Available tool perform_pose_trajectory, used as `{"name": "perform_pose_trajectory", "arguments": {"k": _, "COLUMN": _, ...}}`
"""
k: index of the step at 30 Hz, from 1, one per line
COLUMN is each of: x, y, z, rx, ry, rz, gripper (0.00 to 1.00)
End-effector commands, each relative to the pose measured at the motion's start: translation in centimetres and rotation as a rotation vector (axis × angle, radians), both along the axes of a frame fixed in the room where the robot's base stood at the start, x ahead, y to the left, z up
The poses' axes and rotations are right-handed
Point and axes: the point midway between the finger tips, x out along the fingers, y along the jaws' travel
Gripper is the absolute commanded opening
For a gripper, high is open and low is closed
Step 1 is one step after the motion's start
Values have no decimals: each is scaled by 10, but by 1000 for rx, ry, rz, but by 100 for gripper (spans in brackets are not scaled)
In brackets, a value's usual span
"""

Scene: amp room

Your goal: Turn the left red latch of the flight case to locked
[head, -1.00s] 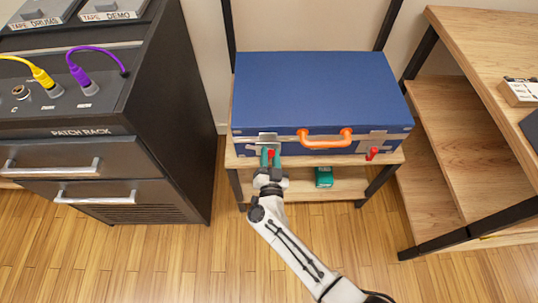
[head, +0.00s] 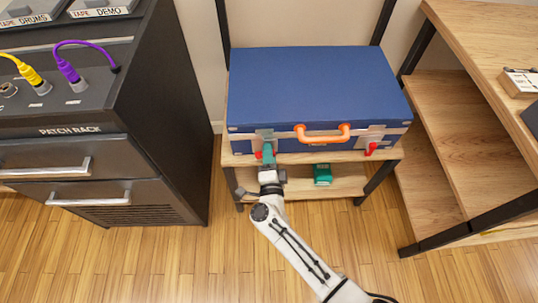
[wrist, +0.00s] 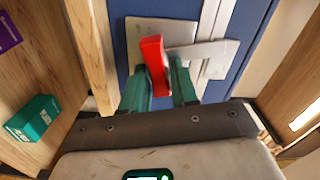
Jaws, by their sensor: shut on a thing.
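The blue flight case (head: 310,85) lies closed on a wooden shelf, with an orange handle on its front. Its left red latch (head: 258,154) is mostly hidden behind my gripper (head: 267,153) in the head view. In the wrist view the left red latch (wrist: 155,65) stands between the teal fingers of my gripper (wrist: 160,88), in front of a metal plate. My gripper is shut on this latch. The right red latch (head: 371,149) sits free below its own metal plate, slightly tilted.
A green box (head: 322,174) lies on the lower shelf (head: 345,185), and it also shows in the wrist view (wrist: 32,118). The dark patch rack (head: 90,150) stands left. A wooden desk (head: 490,60) with shelves stands right. The floor in front is open.

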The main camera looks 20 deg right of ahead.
Motion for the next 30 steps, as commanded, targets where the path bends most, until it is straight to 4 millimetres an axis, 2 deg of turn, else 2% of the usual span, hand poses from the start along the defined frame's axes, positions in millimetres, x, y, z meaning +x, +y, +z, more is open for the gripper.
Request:
{"name": "perform_pose_trajectory", "arguments": {"k": 12, "x": -1, "y": -1, "z": -5, "rx": 214, "ry": -68, "rz": -1, "gripper": 0}}
{"name": "perform_pose_trajectory", "arguments": {"k": 30, "x": -1, "y": -1, "z": -5, "rx": 257, "ry": -81, "rz": -2, "gripper": 0}}
